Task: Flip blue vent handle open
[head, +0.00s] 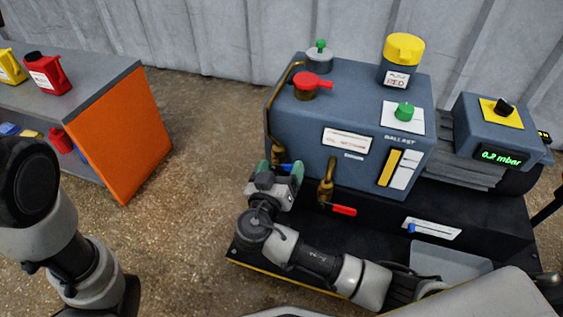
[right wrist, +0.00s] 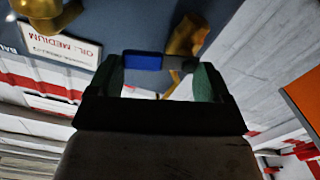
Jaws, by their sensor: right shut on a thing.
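The blue vent handle (head: 286,167) sits on a brass valve (head: 277,150) at the left front of the blue-grey pump housing. My right gripper (head: 280,170) is at this handle, its green fingertips on either side of it. In the right wrist view the blue handle (right wrist: 142,61) lies crosswise between the green fingers, with its dark stem reaching the brass pipe (right wrist: 187,38). The gripper is shut on it. My left gripper is out of the picture; only part of my left arm shows.
A red-handled brass valve (head: 326,190) is just right of my right gripper. A small blue lever (head: 412,228) is on the black base. Red (head: 312,84) and green (head: 404,111) knobs top the housing. An orange-sided bench (head: 125,135) stands left, with open floor between.

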